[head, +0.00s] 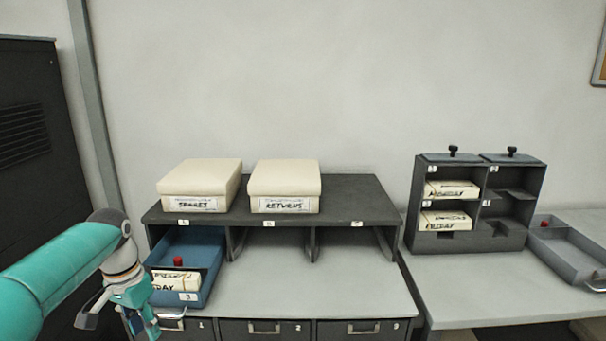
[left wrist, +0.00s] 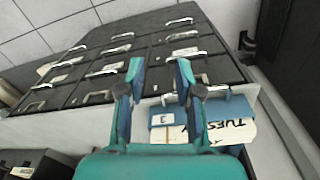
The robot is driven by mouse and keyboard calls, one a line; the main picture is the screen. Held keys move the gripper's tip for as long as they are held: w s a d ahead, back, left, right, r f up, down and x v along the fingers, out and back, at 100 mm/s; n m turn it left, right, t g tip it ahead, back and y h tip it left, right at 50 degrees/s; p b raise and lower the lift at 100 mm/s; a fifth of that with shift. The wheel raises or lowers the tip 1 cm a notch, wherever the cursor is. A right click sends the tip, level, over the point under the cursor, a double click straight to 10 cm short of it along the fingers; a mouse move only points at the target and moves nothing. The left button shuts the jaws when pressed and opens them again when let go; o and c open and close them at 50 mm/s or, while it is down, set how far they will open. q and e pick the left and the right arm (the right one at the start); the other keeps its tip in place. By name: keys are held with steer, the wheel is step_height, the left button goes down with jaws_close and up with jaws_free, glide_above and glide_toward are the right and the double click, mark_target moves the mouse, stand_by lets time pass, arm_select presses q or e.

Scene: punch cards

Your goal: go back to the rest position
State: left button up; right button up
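My left gripper (head: 118,318) is at the lower left of the head view, in front of the left end of the desk. In the left wrist view its two fingers (left wrist: 160,66) stand apart with nothing between them. The blue tray (head: 203,298) is just right of it, in the left bay of the dark shelf, holding a cream card pack (head: 176,280) and a red knob. My right gripper is not in view.
Two cream boxes, SPARES (head: 200,183) and RETURNS (head: 284,184), stand on the dark shelf (head: 345,197). A dark rack (head: 482,240) with two card packs and a grey tray (head: 570,250) are at right. The desk's middle (head: 310,288) is clear. A dark cabinet (head: 30,140) stands at left.

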arm_select(q)
steer(key=s+d+f+h, duration=0.15)
steer(key=d+f, duration=0.25)
steer(key=f, duration=0.5)
steer(key=s+d+f+n, duration=0.1)
steer(key=s+d+f, duration=0.3)
steer(key=f, duration=0.5)
steer(key=s+d+f+h, duration=0.1)
steer(key=d+f, duration=0.4)
steer(key=f, duration=0.4)
steer(key=s+d+f+n, duration=0.2)
steer(key=s+d+f, duration=0.1)
steer(key=s, duration=0.6)
steer(key=s+d+f+n, duration=0.2)
steer(key=s+f, duration=0.3)
steer(key=s, duration=0.4)
steer(key=shift+s+d+f+h, duration=0.2)
steer(key=shift+d+f+h, duration=0.25)
steer(key=shift+d, duration=0.2)
